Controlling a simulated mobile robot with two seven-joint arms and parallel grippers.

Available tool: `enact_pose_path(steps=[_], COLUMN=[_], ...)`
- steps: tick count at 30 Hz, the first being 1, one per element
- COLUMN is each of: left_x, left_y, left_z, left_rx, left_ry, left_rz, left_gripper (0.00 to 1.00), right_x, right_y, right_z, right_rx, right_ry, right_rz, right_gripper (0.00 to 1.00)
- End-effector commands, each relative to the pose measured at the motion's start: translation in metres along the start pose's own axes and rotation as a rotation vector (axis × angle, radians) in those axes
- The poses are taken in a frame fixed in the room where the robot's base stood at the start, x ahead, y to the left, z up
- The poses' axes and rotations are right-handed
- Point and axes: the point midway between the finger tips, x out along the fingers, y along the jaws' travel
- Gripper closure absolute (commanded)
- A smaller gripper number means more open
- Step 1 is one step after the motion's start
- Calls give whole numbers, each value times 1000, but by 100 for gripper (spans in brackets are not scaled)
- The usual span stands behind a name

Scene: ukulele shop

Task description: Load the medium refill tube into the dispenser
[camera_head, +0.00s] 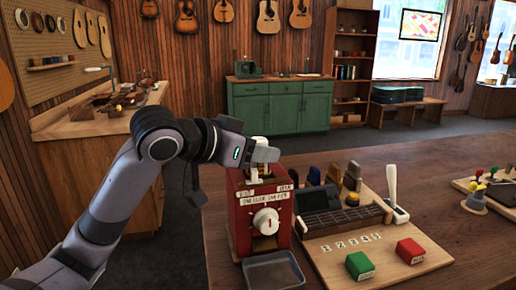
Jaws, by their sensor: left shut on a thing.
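A red dispenser (238,215) with a white dial (266,221) on its front stands on the wooden table. My left gripper (263,154) is directly above its top. It is shut on a pale refill tube (255,172), mostly hidden by the fingers and the dispenser's top. The tube looks roughly upright at the dispenser's top opening; I cannot tell how deep it sits, or its size. A grey tray (272,275) lies in front of the dispenser. My right gripper is out of view.
Right of the dispenser is a wooden board (400,241) with a green block (359,265), a red block (410,250) and numbered spots. Behind it are a dark slotted rack (340,217) and a white-handled tool (393,185). The table's right foreground is clear.

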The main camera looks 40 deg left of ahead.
Motion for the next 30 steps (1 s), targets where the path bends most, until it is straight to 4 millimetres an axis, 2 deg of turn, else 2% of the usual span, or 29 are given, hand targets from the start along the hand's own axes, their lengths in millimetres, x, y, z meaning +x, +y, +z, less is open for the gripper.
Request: enact_pose_path(steps=[30], left_x=[0], left_y=[0], left_z=[0], left_rx=[0], left_ry=[0], left_rz=[-1], left_gripper=[93], right_x=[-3], right_y=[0], right_z=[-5], right_rx=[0], right_ry=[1], right_rz=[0], right_gripper=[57])
